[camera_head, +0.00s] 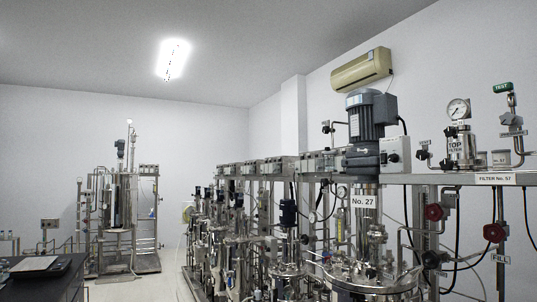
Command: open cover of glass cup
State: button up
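A metal shelf (450,178) runs along the right wall. Two small jar-like containers (501,158) stand on it near the right end, beside the canister labelled "TOP FILTER" (461,149). They are too small to tell whether either is a glass cup or has a cover on it. I see no other thing that I can name as a glass cup. My gripper and arm are not in view.
Steel stirred vessels line the right side; the nearest (375,278), with a motor marked "No. 27" (372,117), is at lower right. Red valve knobs (494,233) stick out below the shelf. Another skid (118,215) stands back left. A dark bench (50,280) fills the lower left.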

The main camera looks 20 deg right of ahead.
aim_at(327, 149)
jog(key=i, duration=3.1)
jog(key=z, duration=2.8)
